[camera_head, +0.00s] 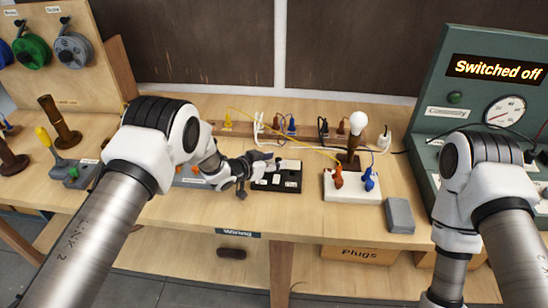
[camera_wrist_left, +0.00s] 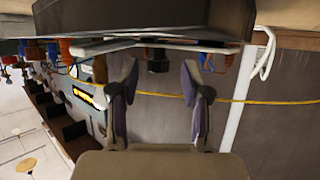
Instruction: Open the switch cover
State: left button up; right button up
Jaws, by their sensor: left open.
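A black switch block (camera_head: 290,186) sits on the workbench, left of the lamp base. A pale plate, which looks like its cover, shows at its back edge (camera_head: 290,165); I cannot tell if it is raised or closed. My left gripper (camera_head: 257,174) is open at the block's left side and partly hides it. In the left wrist view my left gripper (camera_wrist_left: 158,88) has its two fingers apart with nothing between them. A dark block with a pale plate edge (camera_wrist_left: 150,45) lies just beyond the tips. My right gripper is out of view.
A grey block (camera_head: 400,216) lies farther right. A yellow cable (camera_head: 290,136) runs behind the switch. The control panel (camera_head: 490,95) reads "Switched off".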

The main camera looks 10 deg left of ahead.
pick_arm(q)
jog(key=shift+w+d+f, duration=0.1)
jog(key=shift+w, duration=0.05)
jog(key=shift+s+r, duration=0.2)
jog(key=shift+s, duration=0.05)
grip_shut()
jog(key=shift+r, duration=0.1)
